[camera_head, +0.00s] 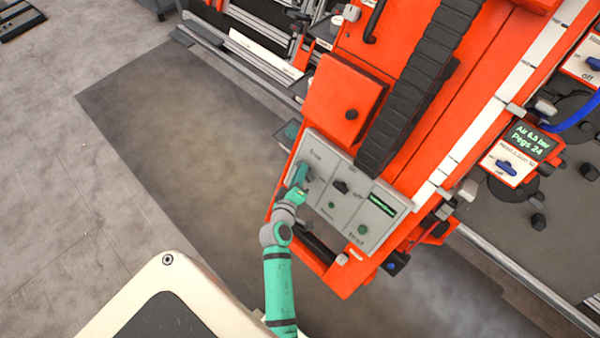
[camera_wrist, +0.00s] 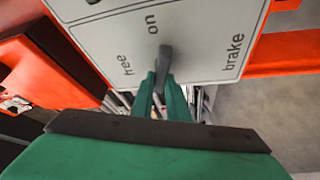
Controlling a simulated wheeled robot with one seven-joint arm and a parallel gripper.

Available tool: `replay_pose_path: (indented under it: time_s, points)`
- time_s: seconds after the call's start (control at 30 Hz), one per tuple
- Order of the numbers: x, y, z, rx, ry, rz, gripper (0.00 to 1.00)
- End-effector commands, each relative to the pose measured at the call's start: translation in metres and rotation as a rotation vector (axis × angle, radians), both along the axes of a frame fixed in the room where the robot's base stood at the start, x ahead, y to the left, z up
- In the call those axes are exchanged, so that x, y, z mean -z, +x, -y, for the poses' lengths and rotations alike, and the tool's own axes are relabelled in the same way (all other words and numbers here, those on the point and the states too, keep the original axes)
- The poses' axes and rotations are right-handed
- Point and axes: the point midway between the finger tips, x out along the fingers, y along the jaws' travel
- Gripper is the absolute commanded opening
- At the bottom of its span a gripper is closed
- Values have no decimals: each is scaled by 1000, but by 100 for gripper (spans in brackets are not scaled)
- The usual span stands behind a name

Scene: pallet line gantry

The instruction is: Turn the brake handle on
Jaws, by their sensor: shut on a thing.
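The brake handle (camera_wrist: 165,62) is a grey lever on a light grey panel (camera_wrist: 200,35), which carries the words "free", "on" and "brake". In the wrist view the two green fingers of my gripper (camera_wrist: 163,92) are shut on the handle, one on each side. The handle's upper end shows between "free" and "on", below the "on" word; its exact setting is hard to tell. In the head view my gripper (camera_head: 299,186) is at the left part of the panel (camera_head: 385,228), and the handle is mostly hidden there.
The panel sits on an orange machine (camera_head: 345,100). To the right of the handle are a black switch knob (camera_head: 340,187), a small green display (camera_head: 382,204) and a green button (camera_head: 362,229). Open floor (camera_head: 180,130) lies to the left.

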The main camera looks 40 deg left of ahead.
Motion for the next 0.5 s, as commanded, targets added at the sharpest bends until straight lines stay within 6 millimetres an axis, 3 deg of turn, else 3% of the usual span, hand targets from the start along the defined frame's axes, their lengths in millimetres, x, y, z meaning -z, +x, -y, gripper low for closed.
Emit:
replay_pose_path:
  time_s: [0.5]
  points:
    - [1,0,1,-129,-248,-20,0]
